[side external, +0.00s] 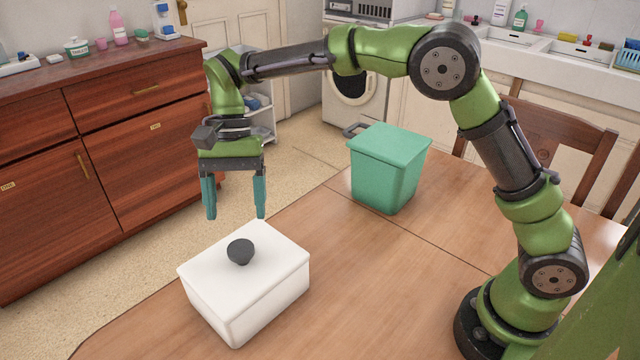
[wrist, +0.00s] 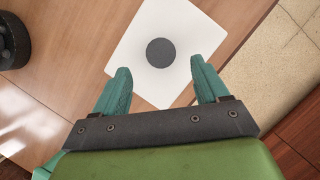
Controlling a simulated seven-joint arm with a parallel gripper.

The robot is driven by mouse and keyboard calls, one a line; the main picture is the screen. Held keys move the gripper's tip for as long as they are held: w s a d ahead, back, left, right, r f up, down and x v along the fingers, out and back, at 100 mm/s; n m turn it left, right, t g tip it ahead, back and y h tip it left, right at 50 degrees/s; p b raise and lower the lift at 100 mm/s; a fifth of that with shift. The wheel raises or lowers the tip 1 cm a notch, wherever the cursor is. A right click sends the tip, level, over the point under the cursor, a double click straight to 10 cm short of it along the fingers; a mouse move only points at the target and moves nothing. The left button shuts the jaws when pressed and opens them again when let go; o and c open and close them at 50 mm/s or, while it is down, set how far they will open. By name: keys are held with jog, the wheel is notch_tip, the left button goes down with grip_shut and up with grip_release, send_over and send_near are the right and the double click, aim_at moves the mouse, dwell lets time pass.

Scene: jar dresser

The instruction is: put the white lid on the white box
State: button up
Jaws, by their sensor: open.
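The white box (side external: 247,310) stands on the wooden table near its front left edge. The white lid (side external: 275,245), with a dark round knob (side external: 240,252), lies on top of the box, its edges looking flush with the walls. In the wrist view the lid (wrist: 145,40) is seen from above, its knob (wrist: 161,52) between the fingertips in the picture. My gripper (side external: 236,214) is open and empty, pointing down above the lid. Its teal fingers (wrist: 160,68) are apart and clear of the knob. The box walls are hidden in the wrist view.
A green bin (side external: 385,172) with a matching lid stands farther back on the wooden table (side external: 400,270). The table between bin and white box is clear. A wooden dresser (side external: 110,150) stands at the left, and a chair (side external: 560,140) is behind the table.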

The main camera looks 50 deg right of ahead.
jog(key=s+d+r+n+t, duration=0.1)
jog(key=s+d+r+t, duration=0.1)
jog(key=d+r, duration=0.7)
jog(key=s+d+f+n+t, duration=0.1)
jog(key=s+d+t, duration=0.3)
jog(key=s, duration=0.4)
jog(key=s+d+f+n+t+h, duration=0.1)
jog(key=s+d+f+n+t, duration=0.1)
jog(key=s, duration=0.6)
jog(key=d+n+t, duration=0.1)
jog(key=d+t, duration=0.1)
jog(key=d, duration=0.1)
jog(key=shift+s+d, duration=0.15)
jog(key=shift+s, duration=0.25)
